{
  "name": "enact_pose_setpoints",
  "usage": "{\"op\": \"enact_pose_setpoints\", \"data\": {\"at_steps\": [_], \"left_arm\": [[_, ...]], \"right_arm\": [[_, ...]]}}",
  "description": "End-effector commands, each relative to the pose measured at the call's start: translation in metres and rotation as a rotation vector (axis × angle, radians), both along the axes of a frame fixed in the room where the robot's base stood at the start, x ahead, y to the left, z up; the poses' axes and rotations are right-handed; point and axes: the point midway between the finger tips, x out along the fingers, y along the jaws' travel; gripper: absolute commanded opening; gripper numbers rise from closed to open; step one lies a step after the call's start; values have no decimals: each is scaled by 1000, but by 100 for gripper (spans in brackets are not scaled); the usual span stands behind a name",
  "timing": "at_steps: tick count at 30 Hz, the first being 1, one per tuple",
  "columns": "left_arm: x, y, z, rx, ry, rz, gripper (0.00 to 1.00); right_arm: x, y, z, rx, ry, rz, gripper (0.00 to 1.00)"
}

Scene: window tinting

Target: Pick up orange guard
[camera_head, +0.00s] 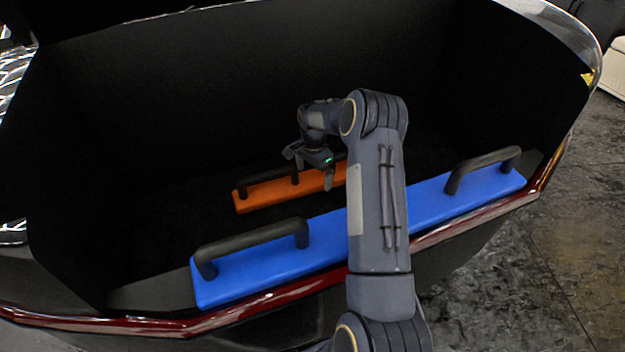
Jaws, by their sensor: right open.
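The orange guard (268,193) is a flat orange bar with a dark handle (264,177) along its top. It lies inside the dark car trunk, behind the blue guard. Its right end is hidden behind my right arm. My right gripper (311,168) is open and empty, just above the orange guard near the right part of the handle. I cannot tell whether it touches the handle. My left gripper is not in view.
A long blue guard (325,238) with two black handles lies along the trunk's front edge, below my right arm. The red trunk rim (265,304) runs in front of it. The dark trunk interior (170,120) around the orange guard looks clear. Concrete floor (540,270) lies at right.

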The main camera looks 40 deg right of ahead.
Motion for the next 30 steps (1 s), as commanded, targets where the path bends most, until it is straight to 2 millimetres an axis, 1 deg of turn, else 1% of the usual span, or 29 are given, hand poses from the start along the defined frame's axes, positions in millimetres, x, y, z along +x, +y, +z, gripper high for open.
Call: {"op": "enact_pose_setpoints", "data": {"at_steps": [1,3,10,11,21,24,30], "left_arm": [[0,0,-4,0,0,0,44],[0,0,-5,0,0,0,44],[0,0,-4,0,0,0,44],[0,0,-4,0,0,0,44],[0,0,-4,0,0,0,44],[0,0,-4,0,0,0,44],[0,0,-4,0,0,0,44]], "right_arm": [[0,0,-11,1,2,0,100],[0,0,-18,1,0,1,100],[1,0,-20,0,-2,1,100],[1,0,-20,0,-2,1,99],[1,0,-19,0,-2,2,54],[1,0,-18,-2,-4,2,43],[1,0,-18,-2,-4,2,43]]}}
